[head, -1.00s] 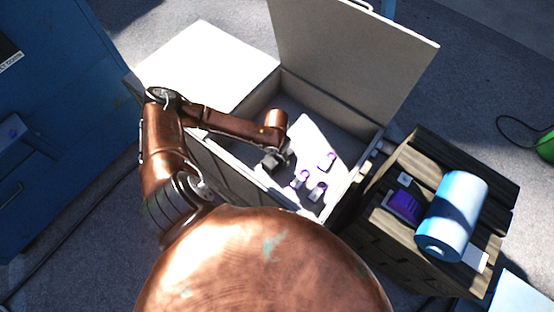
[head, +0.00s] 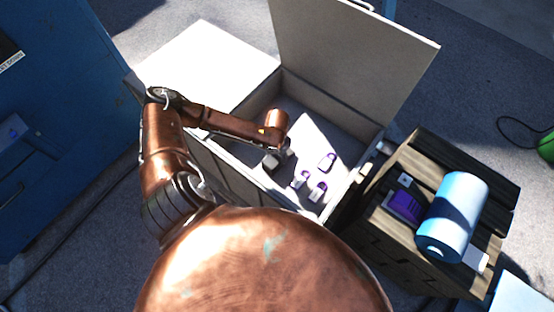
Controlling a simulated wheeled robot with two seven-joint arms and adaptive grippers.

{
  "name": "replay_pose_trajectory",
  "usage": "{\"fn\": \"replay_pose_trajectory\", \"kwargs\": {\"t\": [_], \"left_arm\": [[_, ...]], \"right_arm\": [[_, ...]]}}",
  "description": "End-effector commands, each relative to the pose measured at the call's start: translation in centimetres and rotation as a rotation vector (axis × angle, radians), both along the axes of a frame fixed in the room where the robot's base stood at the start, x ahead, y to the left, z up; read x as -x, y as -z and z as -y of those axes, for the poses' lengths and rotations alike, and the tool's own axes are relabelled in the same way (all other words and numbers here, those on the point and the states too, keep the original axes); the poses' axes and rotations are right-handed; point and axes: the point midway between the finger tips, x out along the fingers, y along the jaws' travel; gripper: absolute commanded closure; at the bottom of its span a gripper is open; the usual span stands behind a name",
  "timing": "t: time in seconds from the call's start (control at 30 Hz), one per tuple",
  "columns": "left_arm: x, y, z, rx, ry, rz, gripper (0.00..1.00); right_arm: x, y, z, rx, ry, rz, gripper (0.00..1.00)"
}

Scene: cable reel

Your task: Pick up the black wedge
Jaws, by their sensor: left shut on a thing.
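My left gripper (head: 277,156) reaches down into the open pale chest (head: 233,166), near its left inner side. It is shut on a small dark piece (head: 270,163), which fits the black wedge; its shape is mostly hidden by the gripper and shadow. I cannot tell whether the piece touches the chest floor. No other black wedge shows clearly. My right gripper is not in view.
Several small white and purple items (head: 327,162) lie in the chest, right of the gripper. The raised lid (head: 350,55) stands behind. A dark wooden crate (head: 415,160) at right holds a light blue roll (head: 452,215) and a purple item (head: 403,207).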

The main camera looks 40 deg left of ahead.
Motion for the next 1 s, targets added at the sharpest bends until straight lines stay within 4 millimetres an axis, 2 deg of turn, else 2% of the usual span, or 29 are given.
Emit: {"fn": "replay_pose_trajectory", "kwargs": {"t": [0.17,0.27,0.5,0.7,0.83,1.0], "left_arm": [[-0.1,-0.2,0.0,0.000,0.001,0.002,1.00],[-0.2,-1.1,0.0,-0.001,0.001,0.004,1.00],[-0.3,-5.7,-0.1,-0.001,0.001,0.008,1.00],[-0.2,-8.9,0.0,0.000,0.001,0.006,1.00],[-0.1,-9.9,0.0,0.000,0.000,0.003,1.00],[-0.1,-10.1,0.0,0.000,-0.001,0.002,1.00]], "right_arm": [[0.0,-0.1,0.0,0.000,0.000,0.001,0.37],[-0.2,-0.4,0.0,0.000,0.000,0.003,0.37],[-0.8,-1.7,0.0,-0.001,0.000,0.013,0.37],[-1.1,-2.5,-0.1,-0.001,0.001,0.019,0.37],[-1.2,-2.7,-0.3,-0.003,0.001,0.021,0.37],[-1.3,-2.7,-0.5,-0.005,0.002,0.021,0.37]]}}
